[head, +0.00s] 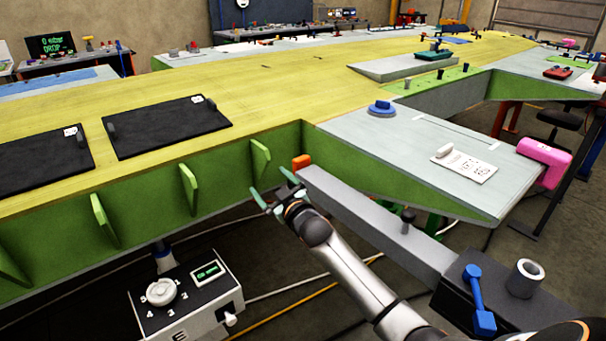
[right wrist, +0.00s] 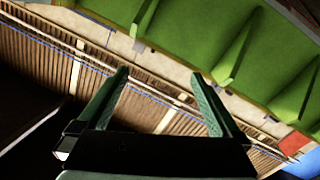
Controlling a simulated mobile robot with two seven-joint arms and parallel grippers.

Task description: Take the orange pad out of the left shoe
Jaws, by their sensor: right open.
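A small orange pad (head: 302,161) sits at the far end of a long grey bar (head: 370,215), close to the green edge of the wing jig. An orange-red patch (right wrist: 294,142) at the right edge of the right wrist view looks like the same pad. I cannot tell which part is the left shoe. My right gripper (head: 272,186) is open and empty, left of and a little nearer than the pad, apart from it. Its two green fingers (right wrist: 160,76) stand spread in the right wrist view. My left gripper does not show.
Green ribs (head: 190,188) stick out along the jig's near side, close to my right gripper. A control box (head: 185,300) stands below left. A blue-handled clamp (head: 478,300) sits at the bar's near end. Black panels (head: 165,127) lie on the yellow top.

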